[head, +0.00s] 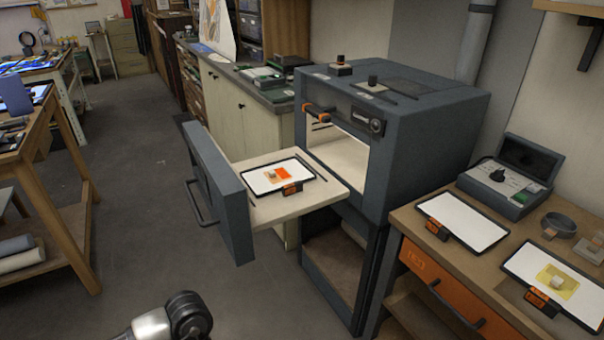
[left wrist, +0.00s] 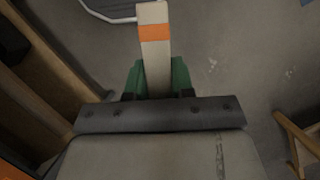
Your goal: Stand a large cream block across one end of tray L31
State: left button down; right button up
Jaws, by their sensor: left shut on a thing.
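In the left wrist view, my left gripper (left wrist: 158,79) has green fingers shut on a long cream block (left wrist: 157,62) with an orange band near its far end. The block points away from the wrist, over grey floor. In the head view, a black-rimmed tray (head: 253,190) with an orange tag lies on the kiln's pulled-out shelf; an orange patch (head: 284,174) and a small pale block are on its white surface. Two more such trays, a bare one (head: 461,220) and one with a yellow patch (head: 556,283), lie on the right bench. Tag lettering is unreadable, so I cannot tell which is L31. My right gripper is out of view.
The grey kiln (head: 415,125) stands open, its door (head: 215,190) and pale shelf (head: 262,212) sticking out over the floor. The right bench (head: 421,253) also holds a grey control box (head: 508,184) and a round dish (head: 558,225). Grey floor left of the kiln is clear.

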pick_arm(q)
jog(key=shift+w+d+r+p, duration=0.15)
jog(key=shift+r+p, duration=0.15)
jog(key=shift+r, duration=0.35)
jog(key=shift+w+d+r+p, duration=0.1)
jog(key=shift+w+r+p, duration=0.15)
jog(key=shift+r, duration=0.45)
jog(key=shift+s+r+p, duration=0.25)
jog(key=shift+r+p, duration=0.15)
jog(key=shift+r, duration=0.7)
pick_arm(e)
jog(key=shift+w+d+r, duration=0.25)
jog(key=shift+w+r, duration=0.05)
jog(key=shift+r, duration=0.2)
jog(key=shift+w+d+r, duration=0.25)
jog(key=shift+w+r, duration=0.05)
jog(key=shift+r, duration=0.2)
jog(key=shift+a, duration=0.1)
